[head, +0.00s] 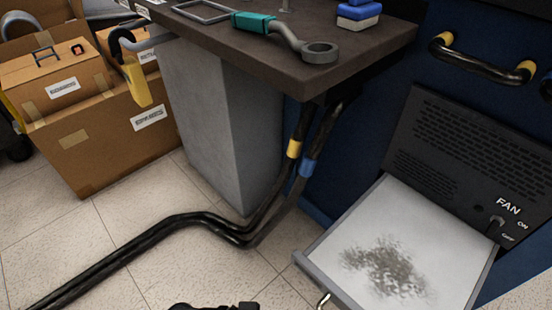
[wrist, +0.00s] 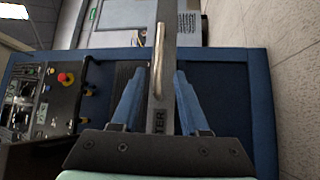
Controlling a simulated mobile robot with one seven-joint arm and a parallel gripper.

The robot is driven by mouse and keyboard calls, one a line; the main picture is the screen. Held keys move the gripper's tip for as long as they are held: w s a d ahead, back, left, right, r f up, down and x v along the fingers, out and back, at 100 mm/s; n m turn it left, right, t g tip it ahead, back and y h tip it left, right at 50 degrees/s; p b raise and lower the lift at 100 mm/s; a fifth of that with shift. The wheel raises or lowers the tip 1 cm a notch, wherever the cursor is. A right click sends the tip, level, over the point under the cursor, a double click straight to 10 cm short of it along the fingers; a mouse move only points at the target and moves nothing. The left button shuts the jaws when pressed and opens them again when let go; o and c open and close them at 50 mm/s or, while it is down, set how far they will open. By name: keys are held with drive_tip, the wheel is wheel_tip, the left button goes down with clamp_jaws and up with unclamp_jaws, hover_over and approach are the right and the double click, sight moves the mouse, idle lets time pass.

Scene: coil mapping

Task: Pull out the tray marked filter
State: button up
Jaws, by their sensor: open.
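The filter tray (head: 312,273) is a grey-framed drawer standing out below the fan panel, at the lower right of the head view. A white filter sheet (head: 418,215) with a patch of dark dust lies in it. Its brass-coloured handle (head: 323,300) shows at the bottom edge. In the wrist view the grey tray front (wrist: 169,80) runs upright, with the letters "TER" readable and the handle (wrist: 159,55) on it. My gripper (wrist: 160,72) is open; its blue fingers appear on either side of the tray front and handle. I cannot tell whether they touch it.
A dark workbench (head: 330,70) with tools overhangs at the top. Thick black hoses (head: 180,220) cross the floor left of the tray. Cardboard boxes (head: 95,140) stand at the left. The black fan panel (head: 460,150) is behind the tray. Tiled floor (head: 150,270) is open in front.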

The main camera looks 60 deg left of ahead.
drive_tip(key=shift+v, duration=2.45)
